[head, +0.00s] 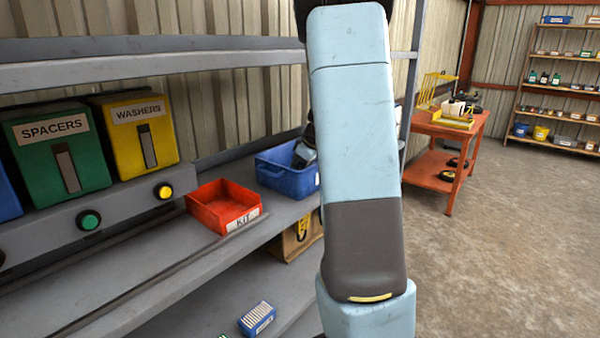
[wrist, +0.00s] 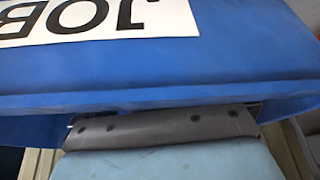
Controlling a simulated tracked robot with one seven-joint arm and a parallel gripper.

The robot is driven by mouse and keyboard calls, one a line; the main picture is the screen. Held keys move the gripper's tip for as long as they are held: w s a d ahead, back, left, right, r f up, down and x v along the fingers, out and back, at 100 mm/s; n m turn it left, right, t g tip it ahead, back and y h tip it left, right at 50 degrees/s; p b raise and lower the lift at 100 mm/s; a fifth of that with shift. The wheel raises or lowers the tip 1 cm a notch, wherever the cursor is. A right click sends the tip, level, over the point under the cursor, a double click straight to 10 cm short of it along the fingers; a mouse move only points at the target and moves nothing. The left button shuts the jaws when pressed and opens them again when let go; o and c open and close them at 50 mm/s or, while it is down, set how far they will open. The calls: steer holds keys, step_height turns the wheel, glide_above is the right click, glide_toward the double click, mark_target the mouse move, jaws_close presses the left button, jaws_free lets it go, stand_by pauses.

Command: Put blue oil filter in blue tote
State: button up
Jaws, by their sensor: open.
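The blue tote (head: 273,178) stands on the shelf behind my arm, right of the red bin. In the wrist view a blue wall (wrist: 90,75) with an upside-down white label reading "JOB" fills the upper part. My gripper (head: 304,153) is partly hidden behind my arm, at the tote's opening. Its dark body shows against the blue wall in the wrist view (wrist: 160,129). It is open; its fingertips are not clear, and I see nothing held. No blue oil filter can be made out for certain; the tote's inside is mostly hidden.
A red KIT bin (head: 222,206) sits left of the tote. Green SPACERS (head: 50,150) and yellow WASHERS (head: 135,138) bins stand further left. A small blue, white-striped item (head: 257,318) lies on the lower shelf. An orange cart (head: 447,130) stands at right; the floor there is open.

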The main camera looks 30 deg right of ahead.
steer(key=shift+r, duration=0.1)
steer(key=shift+v, duration=3.75)
